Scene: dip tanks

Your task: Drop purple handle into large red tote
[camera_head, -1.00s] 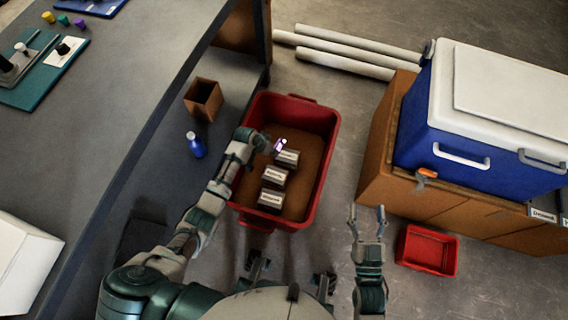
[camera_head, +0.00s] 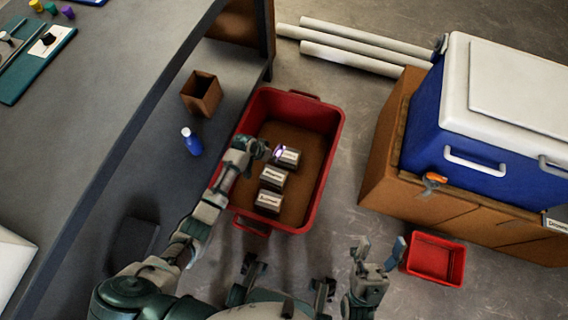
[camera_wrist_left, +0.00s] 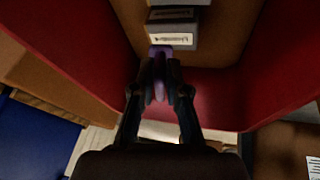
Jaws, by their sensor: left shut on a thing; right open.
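The large red tote (camera_head: 330,165) stands on the floor in the middle of the head view, with a brown bottom and several dark labelled boxes (camera_head: 273,177) inside. My left gripper (camera_head: 268,150) is over the inside of the tote, near the farthest box. It is shut on the purple handle (camera_head: 279,152), which is small and partly hidden by the fingers. In the left wrist view the purple handle (camera_wrist_left: 160,54) shows between the fingers, in front of a labelled box (camera_wrist_left: 172,38); I cannot tell whether they touch. My right gripper (camera_head: 380,252) is open and empty, beside the small red bin.
A small red bin (camera_head: 435,258) sits on the floor at right. A blue cooler (camera_head: 430,135) with a white lid rests on a wooden cabinet (camera_head: 382,160). A grey bench (camera_head: 90,110) lies left; a blue bottle (camera_head: 193,145) and brown box (camera_head: 201,93) stand on its lower shelf.

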